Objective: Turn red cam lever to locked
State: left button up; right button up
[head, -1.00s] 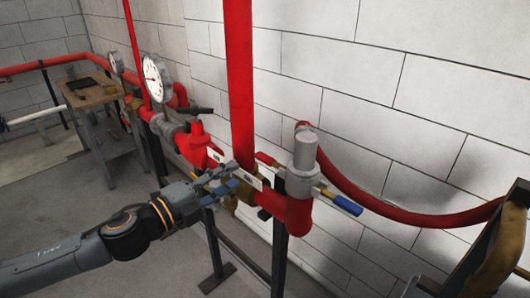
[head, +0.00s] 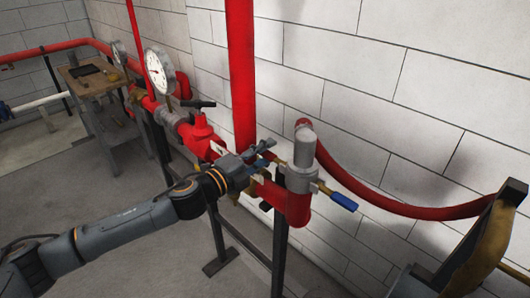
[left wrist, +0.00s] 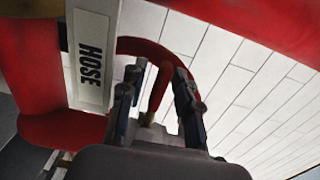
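The red cam lever (head: 270,156) sticks out from the left side of the grey coupling (head: 301,172), low against the white wall. In the left wrist view it is a dull red bar (left wrist: 160,88) with a tan lower end. My left gripper (head: 262,152) is beside the coupling, its fingers partly covering the lever. In the left wrist view my left gripper (left wrist: 159,82) has its fingers apart, one on each side of the bar, with gaps showing. The blue-handled lever (head: 343,201) points right from the coupling. My right gripper is not in view.
A thick red vertical pipe (head: 241,75) stands just behind my left gripper. A white HOSE label (left wrist: 91,62) is close on the left. A red hose (head: 385,203) curves right from the coupling. A gauge (head: 159,72) and a workbench (head: 92,78) are farther left.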

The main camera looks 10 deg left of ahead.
pick_arm(q)
grip_shut()
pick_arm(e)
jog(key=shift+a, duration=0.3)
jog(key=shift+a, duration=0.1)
